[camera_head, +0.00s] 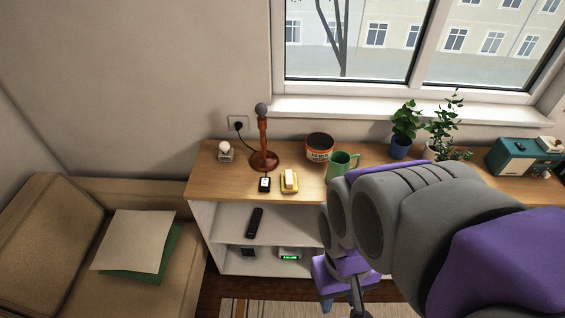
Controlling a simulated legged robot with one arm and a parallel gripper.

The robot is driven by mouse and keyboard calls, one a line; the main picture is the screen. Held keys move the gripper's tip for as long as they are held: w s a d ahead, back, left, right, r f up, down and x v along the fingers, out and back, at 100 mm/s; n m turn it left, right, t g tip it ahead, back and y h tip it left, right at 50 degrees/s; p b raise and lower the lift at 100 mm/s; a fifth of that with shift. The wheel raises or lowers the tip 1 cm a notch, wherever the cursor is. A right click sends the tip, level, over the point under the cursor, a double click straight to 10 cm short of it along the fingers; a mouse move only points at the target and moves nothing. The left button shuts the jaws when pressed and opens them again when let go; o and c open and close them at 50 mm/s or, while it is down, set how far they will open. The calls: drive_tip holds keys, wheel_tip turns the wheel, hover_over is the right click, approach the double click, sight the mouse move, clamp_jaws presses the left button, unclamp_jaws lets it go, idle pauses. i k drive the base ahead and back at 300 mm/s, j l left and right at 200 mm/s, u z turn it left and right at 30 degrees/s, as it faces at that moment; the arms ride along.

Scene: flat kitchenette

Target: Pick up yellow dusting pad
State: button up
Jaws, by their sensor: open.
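A small yellow pad (289,188) with a pale block-like top lies on the wooden top of the low shelf unit, near its front edge. It is the only thing that looks like the yellow dusting pad. My gripper (341,302) hangs at the lower middle, in front of the shelf unit and below and right of the pad in the picture. It is apart from the pad, open, and I see nothing in it. My arm covers part of the shelf unit's right side.
The shelf (205,222) holds a remote (255,222). A sofa (50,235) stands left; potted plants are behind.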

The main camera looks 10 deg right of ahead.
sight(288, 179)
drive_tip(key=z, duration=1.35)
drive_tip(key=u, duration=1.3)
drive_tip(key=i+l+z, duration=0.15)
drive_tip(key=i, duration=0.15)
drive_tip(key=i+z, duration=0.2)
drive_tip(key=i+l, duration=0.05)
